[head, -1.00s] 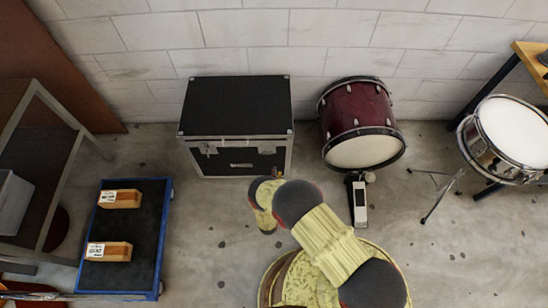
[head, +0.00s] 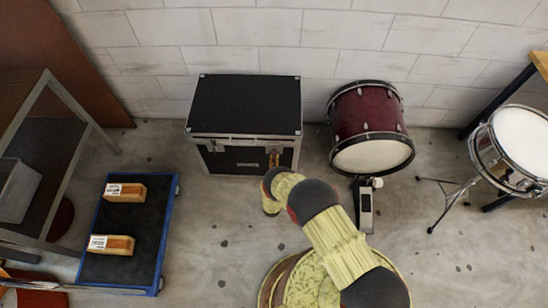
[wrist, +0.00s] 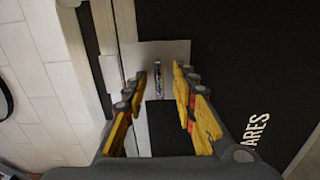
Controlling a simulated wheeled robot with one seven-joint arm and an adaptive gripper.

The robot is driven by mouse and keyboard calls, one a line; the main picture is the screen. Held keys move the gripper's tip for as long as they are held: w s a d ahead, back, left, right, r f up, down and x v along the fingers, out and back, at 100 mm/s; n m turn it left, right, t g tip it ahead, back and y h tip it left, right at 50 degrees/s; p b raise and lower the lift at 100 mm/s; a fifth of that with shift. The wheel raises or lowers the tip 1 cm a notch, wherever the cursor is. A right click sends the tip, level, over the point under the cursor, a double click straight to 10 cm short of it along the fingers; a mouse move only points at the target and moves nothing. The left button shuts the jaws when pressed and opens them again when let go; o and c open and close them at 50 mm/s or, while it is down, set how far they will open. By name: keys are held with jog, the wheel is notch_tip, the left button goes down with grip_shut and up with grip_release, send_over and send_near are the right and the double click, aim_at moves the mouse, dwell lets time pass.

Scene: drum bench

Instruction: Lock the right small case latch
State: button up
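The small case (head: 245,105) is black with metal edges and stands shut against the wall. The right latch (wrist: 158,78) is a narrow metal piece on a pale plate at the case's front, in the wrist view. My gripper (wrist: 160,84) is open, with one yellow finger on each side of this latch and a gap to it on both sides. In the head view my gripper (head: 274,160) is at the right part of the case front and hides the right latch. The left latch (head: 214,147) shows on the same front.
A red bass drum (head: 370,125) with a pedal (head: 365,208) stands right of the case. A snare drum (head: 515,145) on a stand is farther right. A blue-edged dark platform (head: 130,225) with two wooden blocks lies on the left. Floor is clear between platform and arm.

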jog(key=shift+w, duration=0.1)
jog(key=shift+c, duration=1.1)
grip_shut()
